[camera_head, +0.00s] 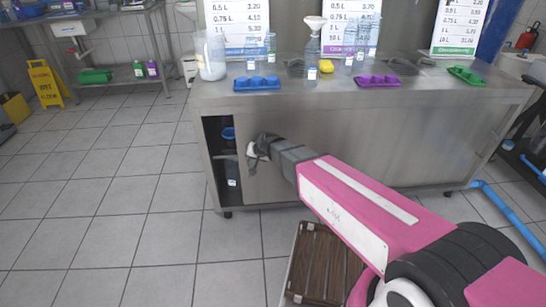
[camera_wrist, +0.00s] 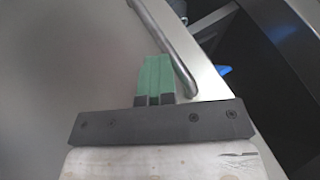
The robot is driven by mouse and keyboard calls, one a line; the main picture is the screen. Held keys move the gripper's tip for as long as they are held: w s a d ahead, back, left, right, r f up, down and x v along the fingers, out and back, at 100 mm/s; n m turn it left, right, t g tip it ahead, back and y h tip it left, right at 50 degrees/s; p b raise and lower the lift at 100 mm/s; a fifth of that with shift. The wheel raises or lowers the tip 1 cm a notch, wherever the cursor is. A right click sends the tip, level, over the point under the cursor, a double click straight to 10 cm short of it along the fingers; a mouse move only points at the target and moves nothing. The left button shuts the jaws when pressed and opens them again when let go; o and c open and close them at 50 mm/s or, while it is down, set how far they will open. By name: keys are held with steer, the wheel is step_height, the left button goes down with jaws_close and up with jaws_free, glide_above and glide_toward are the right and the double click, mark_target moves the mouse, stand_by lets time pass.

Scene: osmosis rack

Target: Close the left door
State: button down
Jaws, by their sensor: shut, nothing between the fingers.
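The left door (camera_head: 275,184) is a steel panel on the front of the steel cabinet. A dark upright opening (camera_head: 222,178) shows at its left side. My gripper (camera_head: 254,158) is at the door's left part, near that opening. In the wrist view, the green fingertips (camera_wrist: 157,75) are shut with nothing between them. A curved grey bar handle (camera_wrist: 168,42) runs close along the right of the fingertips; whether they touch cannot be told. The door panel (camera_wrist: 62,65) fills the left of the wrist view, with its edge and the dark opening to the right.
Inside the opening are a blue item (camera_head: 228,133) and a bottle (camera_head: 232,170). The countertop (camera_head: 300,99) carries bottles, coloured trays and price signs. A brown slatted item (camera_head: 322,262) is on the floor below my arm.

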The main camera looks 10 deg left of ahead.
steer(key=s+a, duration=0.4)
steer(key=a, duration=0.8)
steer(key=shift+s+a, duration=0.15)
steer(key=shift+a, duration=0.1)
steer(key=s+d+r, duration=0.2)
steer(key=d+r, duration=0.6)
steer(key=d, duration=0.2)
steer(key=w+d+f+h, duration=0.1)
steer(key=w+d, duration=0.1)
steer(key=d, duration=0.7)
steer(key=w+d+f+m+g+h, duration=0.1)
steer(key=w+d+h, duration=0.1)
steer(key=d, duration=0.8)
steer(key=w+d+f+h, duration=0.1)
steer(key=w+d, duration=0.2)
steer(key=d, duration=0.6)
steer(key=s+d+m+g+h, duration=0.1)
steer(key=s+d, duration=0.2)
steer(key=d, duration=1)
steer(key=s+d+f+m+g+h, duration=0.1)
steer(key=s+d, duration=0.2)
steer(key=d, duration=1)
steer(key=shift+f+g, duration=0.3)
steer(key=shift+g, duration=0.1)
